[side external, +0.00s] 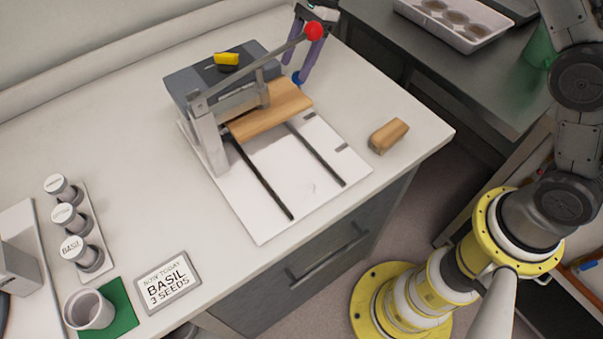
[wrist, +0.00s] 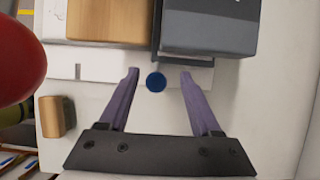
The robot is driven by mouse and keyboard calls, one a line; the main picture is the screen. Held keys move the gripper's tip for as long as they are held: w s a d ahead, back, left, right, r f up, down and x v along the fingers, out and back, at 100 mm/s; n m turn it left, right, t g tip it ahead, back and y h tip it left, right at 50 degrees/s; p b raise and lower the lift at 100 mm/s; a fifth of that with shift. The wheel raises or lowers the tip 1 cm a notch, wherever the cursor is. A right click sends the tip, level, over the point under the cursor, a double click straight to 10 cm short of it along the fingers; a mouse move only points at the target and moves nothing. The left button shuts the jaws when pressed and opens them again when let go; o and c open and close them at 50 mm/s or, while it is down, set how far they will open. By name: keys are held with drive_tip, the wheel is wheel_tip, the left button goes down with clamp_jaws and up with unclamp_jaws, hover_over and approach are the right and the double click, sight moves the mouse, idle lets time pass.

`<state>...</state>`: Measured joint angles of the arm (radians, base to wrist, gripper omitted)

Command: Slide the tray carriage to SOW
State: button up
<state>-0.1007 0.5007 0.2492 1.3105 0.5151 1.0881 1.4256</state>
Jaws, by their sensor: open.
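The press-like device has a grey box (side external: 195,88) and a white base plate (side external: 265,225) with two dark rails (side external: 262,180). A wooden board (side external: 270,112), apparently the tray carriage, lies across the rails at their far end, beside the grey box; it also shows in the wrist view (wrist: 108,20). A blue round knob (wrist: 155,81) is at the device's far right side; what it is fixed to is unclear. My gripper (wrist: 159,73) is open and empty, its purple fingers on either side of the knob in the wrist view. Contact cannot be told. I see no readable SOW mark.
A lever with a red ball (side external: 313,31) rises close to my gripper and looms at the left of the wrist view. A loose wooden block (side external: 388,136) sits right of the base plate. Labelled vials (side external: 72,217), a cup (side external: 88,308) and a BASIL sign (side external: 168,281) stand front left.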

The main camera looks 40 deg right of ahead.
drive_tip(key=shift+d+r, duration=0.15)
drive_tip(key=shift+r, duration=1.85)
drive_tip(key=s+d+r+n+t+h, duration=0.1)
drive_tip(key=s+d+r+n, duration=0.35)
drive_tip(key=s, duration=0.35)
drive_tip(key=s+d+r+n+t+h, duration=0.25)
drive_tip(key=s+r+n, duration=0.2)
drive_tip(key=s, duration=0.35)
drive_tip(key=s+d+f+n+t+h, duration=0.1)
drive_tip(key=s+d+n, duration=0.2)
drive_tip(key=s, duration=0.6)
drive_tip(key=s+d+f+n+t, duration=0.1)
drive_tip(key=s+d+n, duration=0.3)
drive_tip(key=s, duration=0.5)
drive_tip(key=shift+d+f+n+h, duration=0.25)
drive_tip(key=shift+f+n+h, duration=0.1)
drive_tip(key=shift+n, duration=0.65)
